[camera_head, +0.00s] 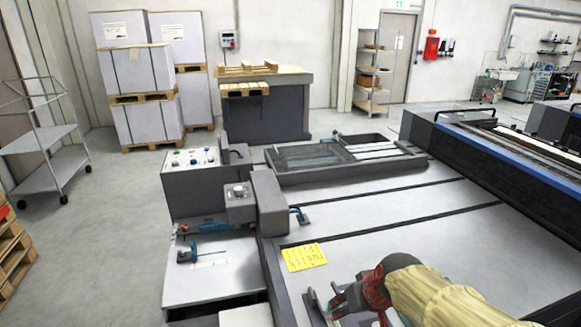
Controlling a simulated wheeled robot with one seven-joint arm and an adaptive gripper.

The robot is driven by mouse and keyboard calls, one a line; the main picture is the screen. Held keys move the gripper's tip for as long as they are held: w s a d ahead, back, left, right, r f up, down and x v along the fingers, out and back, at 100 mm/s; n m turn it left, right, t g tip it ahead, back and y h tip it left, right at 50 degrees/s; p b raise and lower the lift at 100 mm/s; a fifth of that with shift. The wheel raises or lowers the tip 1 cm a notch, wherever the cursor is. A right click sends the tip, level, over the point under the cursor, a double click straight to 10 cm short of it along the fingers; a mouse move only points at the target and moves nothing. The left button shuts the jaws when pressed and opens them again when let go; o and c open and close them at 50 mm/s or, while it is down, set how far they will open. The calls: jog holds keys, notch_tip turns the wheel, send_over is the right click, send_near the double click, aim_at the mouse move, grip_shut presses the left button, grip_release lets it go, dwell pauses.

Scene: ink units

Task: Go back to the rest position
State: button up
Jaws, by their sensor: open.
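My gripper (326,305) is at the bottom of the head view, low over the grey machine table (410,230). Its dark fingers are apart, and I see nothing held between them. The lower part of the gripper is cut off by the picture edge. My arm comes in from the bottom right, with a red part and a yellow sleeve. A yellow label (304,257) lies flat on the table just beyond the gripper. I cannot tell whether the fingers touch the table.
A control box (195,180) and a grey clamp unit (268,200) stand left of the gripper. A raised frame (335,160) lies behind. A long blue-edged machine beam (500,150) runs along the right. The table's middle is clear.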

jog(key=s+d+r, duration=0.1)
jog(key=s+r, duration=0.3)
jog(key=s, duration=0.4)
jog(key=s+d+r+m+h, duration=0.1)
jog(key=s+r, duration=0.4)
jog(key=s, duration=0.4)
jog(key=shift+r+m+p, duration=0.25)
jog(key=shift+m+p, duration=0.05)
jog(key=shift+p, duration=0.1)
